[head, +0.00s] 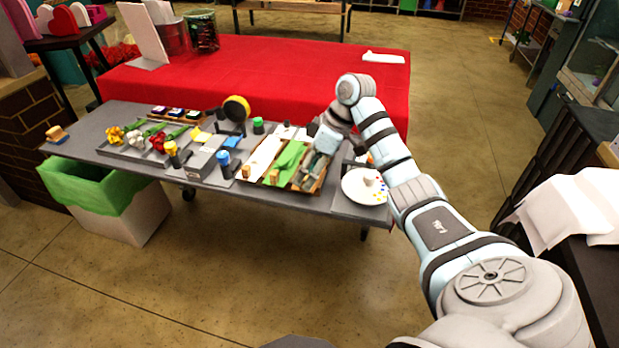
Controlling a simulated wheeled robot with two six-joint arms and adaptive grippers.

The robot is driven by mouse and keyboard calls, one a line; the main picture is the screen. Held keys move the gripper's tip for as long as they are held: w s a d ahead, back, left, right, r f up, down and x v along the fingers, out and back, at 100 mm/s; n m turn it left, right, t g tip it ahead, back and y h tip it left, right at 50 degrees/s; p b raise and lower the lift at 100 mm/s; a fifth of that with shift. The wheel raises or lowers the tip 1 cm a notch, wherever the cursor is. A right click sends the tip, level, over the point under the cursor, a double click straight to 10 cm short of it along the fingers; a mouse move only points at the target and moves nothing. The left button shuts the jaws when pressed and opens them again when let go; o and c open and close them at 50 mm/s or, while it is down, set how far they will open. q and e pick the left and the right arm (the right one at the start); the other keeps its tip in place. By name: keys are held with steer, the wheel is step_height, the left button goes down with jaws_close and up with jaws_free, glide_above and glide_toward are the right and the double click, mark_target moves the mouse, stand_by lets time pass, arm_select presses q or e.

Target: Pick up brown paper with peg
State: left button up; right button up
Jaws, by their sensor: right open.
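A wooden tray (262,183) near the right end of the grey table holds sheets side by side. White paper (265,155) lies on the left, with a wooden peg (246,171) at its near end. Green paper (288,160) lies in the middle, with another peg (273,176). Brown material, perhaps the brown paper (310,184), shows on the right, mostly hidden by my right gripper (311,172). That gripper points down over the tray's right section and is open. I cannot tell whether it touches the paper or the peg there. My left gripper is out of view.
A white palette (366,186) lies right of the tray. Bottles (224,163), a tape dispenser (236,109) and flowers (135,138) stand to the left. A red-covered table (260,70) is behind. A green-lined bin (92,187) stands at the front left.

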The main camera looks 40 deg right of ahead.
steer(key=shift+x, duration=0.85)
jaws_close()
steer(key=shift+r, duration=0.1)
